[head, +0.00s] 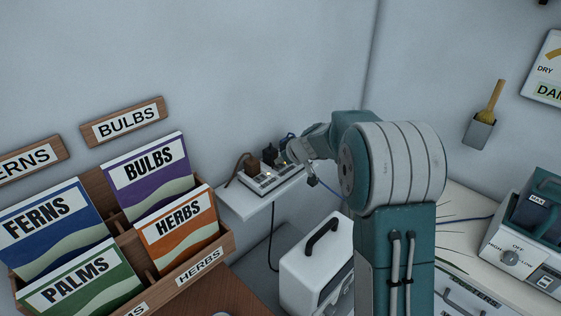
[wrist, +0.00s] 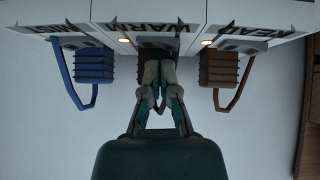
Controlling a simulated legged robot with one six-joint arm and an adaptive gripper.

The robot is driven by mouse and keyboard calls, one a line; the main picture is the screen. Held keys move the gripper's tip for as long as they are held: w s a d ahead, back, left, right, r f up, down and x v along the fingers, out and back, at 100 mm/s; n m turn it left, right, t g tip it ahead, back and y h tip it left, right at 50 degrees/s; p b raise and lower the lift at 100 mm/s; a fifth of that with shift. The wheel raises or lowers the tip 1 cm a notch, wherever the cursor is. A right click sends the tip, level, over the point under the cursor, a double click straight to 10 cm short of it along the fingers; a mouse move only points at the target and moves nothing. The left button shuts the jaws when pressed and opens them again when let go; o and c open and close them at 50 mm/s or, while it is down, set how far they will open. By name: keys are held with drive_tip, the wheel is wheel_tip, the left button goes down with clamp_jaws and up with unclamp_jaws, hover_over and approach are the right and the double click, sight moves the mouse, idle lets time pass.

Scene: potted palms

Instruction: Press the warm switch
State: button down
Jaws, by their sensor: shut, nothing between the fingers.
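The power strip (head: 262,187) lies on a small white shelf by the wall. In the wrist view it is upside down, with the labels MIST (wrist: 45,28), WARM (wrist: 163,33) and READ (wrist: 250,33). My gripper (wrist: 160,64) is shut and empty, its fingertips in front of the dark plug (wrist: 150,50) at the WARM section. The warm switch is hidden or too dark to make out, and I cannot tell whether my fingertips touch anything. In the head view my gripper (head: 286,158) is over the strip's right part, partly hidden by my arm.
A blue plug (wrist: 93,65) and a brown plug (wrist: 219,70) flank my fingers. Small lamps glow on either side of WARM. A wooden rack of seed packets (head: 180,272) stands left of the shelf (head: 245,211). A white case with a black handle (head: 315,262) is below it.

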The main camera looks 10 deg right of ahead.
wheel_tip(320, 180, up, 3)
drive_tip(key=shift+w+r, duration=0.15)
drive_tip(key=shift+r, duration=0.05)
drive_tip(key=d+v, duration=0.1)
drive_tip(key=v, duration=0.8)
drive_tip(key=shift+d+r, duration=0.2)
drive_tip(key=shift+d, duration=0.25)
drive_tip(key=shift+w, duration=0.1)
drive_tip(key=s+a+r+m+g+h, duration=0.1)
drive_tip(key=s+a+r, duration=0.15)
drive_tip(key=s, duration=0.65)
drive_tip(key=s+a+r+m+g+h, duration=0.1)
drive_tip(key=s+a+r+m, duration=0.15)
drive_tip(key=s, duration=0.65)
drive_tip(key=s+f+m+h, duration=0.1)
drive_tip(key=s+f, duration=0.1)
drive_tip(key=s, duration=0.6)
drive_tip(key=s+d+f+m+h, duration=0.1)
drive_tip(key=s+f+m, duration=0.1)
drive_tip(key=s, duration=0.7)
drive_tip(key=shift+f, duration=0.2)
